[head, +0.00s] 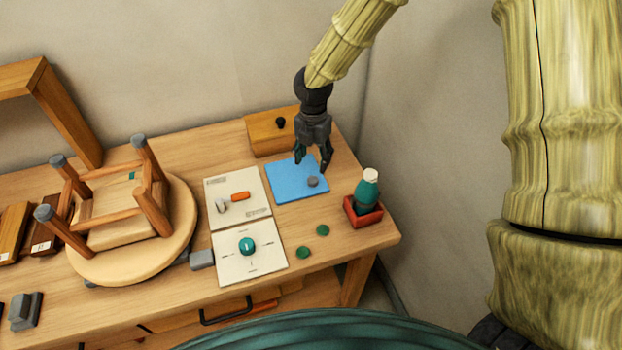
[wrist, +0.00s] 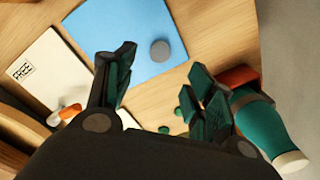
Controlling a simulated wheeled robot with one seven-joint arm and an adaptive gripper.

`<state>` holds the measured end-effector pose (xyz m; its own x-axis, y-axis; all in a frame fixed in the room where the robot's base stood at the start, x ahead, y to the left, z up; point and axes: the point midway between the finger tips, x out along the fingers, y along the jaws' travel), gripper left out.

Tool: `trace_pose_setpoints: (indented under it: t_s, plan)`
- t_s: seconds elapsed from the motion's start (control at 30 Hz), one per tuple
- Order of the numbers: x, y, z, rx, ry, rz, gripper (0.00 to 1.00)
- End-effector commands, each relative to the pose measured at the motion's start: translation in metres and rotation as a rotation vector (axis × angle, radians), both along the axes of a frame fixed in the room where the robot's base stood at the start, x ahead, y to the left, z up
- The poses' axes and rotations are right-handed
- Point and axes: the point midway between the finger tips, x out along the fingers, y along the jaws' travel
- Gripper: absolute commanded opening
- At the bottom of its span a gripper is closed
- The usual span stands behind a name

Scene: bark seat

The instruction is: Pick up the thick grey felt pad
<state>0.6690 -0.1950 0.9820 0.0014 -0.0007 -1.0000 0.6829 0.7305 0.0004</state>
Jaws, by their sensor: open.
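The grey felt pad (head: 313,182) is a small round disc lying on a blue sheet (head: 287,184) on the bench. In the wrist view the pad (wrist: 160,51) shows whole, just beyond and between the fingertips, on the blue sheet (wrist: 110,35). My gripper (head: 313,161) is open and empty, pointing down, close above the sheet and slightly behind the pad in the head view. In the wrist view my gripper (wrist: 162,66) has its green-padded fingers spread either side of the pad's line. Its height above the pad is hard to tell.
A teal bottle (head: 367,188) stands in a red tray (head: 351,217) right of the sheet. A wooden box (head: 268,137) with a black knob stands behind. Two green discs (head: 323,230) (head: 303,252) lie in front. White cards (head: 226,186) and an upturned stool (head: 117,214) are left.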

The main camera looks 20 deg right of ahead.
Motion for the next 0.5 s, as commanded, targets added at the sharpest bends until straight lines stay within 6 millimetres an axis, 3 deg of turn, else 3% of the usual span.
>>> trace_pose_setpoints:
  t_s: [0.2,0.5]
  plan:
    - [0.000,0.000,-0.021,-0.001,0.001,-0.001,0.54]
    - [0.000,0.002,-0.034,-0.002,0.003,0.002,0.54]
